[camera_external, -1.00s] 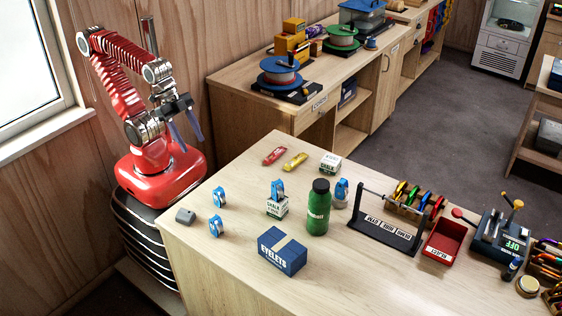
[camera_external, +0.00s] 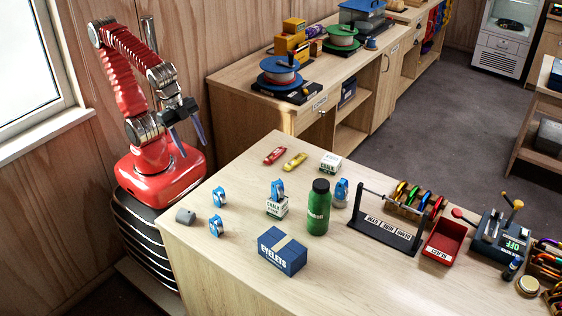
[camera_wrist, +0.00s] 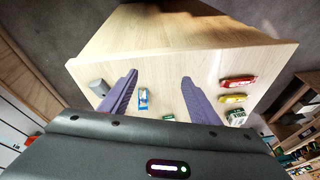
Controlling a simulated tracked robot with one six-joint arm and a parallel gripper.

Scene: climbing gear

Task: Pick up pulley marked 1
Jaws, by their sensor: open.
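Several small blue-and-silver pulleys are on the wooden workbench (camera_external: 345,262). One pulley (camera_external: 219,196) stands near the bench's left edge and another pulley (camera_external: 215,226) stands in front of it. A third pulley (camera_external: 277,189) sits on a chalk box (camera_external: 277,208). A further pulley (camera_external: 341,190) is behind the green bottle (camera_external: 318,208). The number marks are too small to read. My gripper (camera_external: 191,142) is open and empty, raised left of the pulleys. In the wrist view its fingers (camera_wrist: 160,78) point over the bench, with a pulley (camera_wrist: 143,97) between them.
A grey block (camera_external: 185,216) lies left of the pulleys. A blue eyelets box (camera_external: 282,251) stands at the front. Red (camera_external: 274,155) and yellow (camera_external: 295,161) items lie at the back beside a white box (camera_external: 330,163). A black rack (camera_external: 384,234) is on the right.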

